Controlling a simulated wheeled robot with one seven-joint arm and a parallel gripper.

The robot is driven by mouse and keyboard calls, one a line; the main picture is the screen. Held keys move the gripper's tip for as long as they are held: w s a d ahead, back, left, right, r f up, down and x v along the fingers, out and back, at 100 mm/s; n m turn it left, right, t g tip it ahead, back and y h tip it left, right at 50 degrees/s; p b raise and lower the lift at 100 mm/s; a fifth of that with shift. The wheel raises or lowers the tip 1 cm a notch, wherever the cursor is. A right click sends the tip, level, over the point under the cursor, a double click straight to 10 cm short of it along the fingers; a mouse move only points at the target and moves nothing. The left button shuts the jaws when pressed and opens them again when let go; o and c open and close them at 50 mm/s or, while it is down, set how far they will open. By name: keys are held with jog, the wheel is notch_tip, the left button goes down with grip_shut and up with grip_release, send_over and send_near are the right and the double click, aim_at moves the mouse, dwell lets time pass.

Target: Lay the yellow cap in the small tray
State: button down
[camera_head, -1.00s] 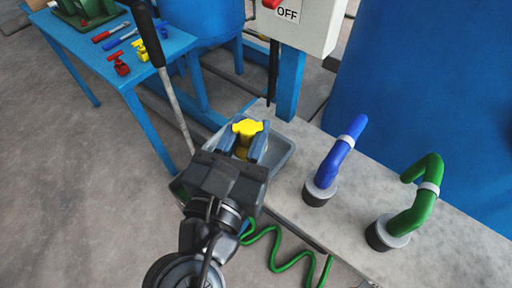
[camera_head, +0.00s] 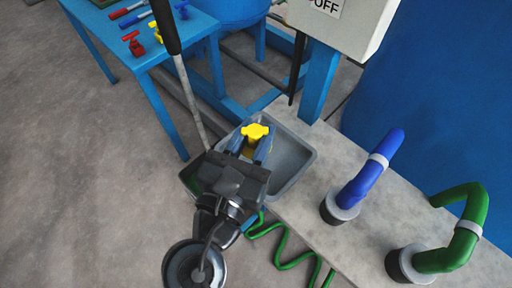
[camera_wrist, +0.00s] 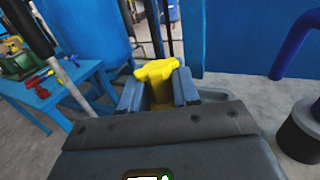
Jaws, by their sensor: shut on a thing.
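The yellow cap (camera_head: 255,131) is between the fingers of my gripper (camera_head: 252,146), which is shut on it. In the wrist view the cap (camera_wrist: 157,72) stands up between the two blue-grey fingers of my gripper (camera_wrist: 158,92). The small grey tray (camera_head: 308,157) sits at the left end of the concrete ledge. In the head view the cap and fingers overlap the tray's left part; how high they are above it I cannot tell. My gripper and wrist hide part of the tray's left side and near rim.
A blue pipe (camera_head: 362,187) and a green pipe (camera_head: 458,238) rise from the concrete ledge (camera_head: 330,243) at right. A grey lever with a black handle (camera_head: 166,25) stands close left of my gripper. A blue table (camera_head: 187,42) holds red, yellow and blue valves. A control box hangs above.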

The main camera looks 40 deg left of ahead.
jog(key=shift+f+b, duration=0.5)
jog(key=shift+f, duration=1.55)
jog(key=shift+f, duration=0.15)
jog(key=c, duration=0.8)
grip_release()
jog(key=v, duration=1.2)
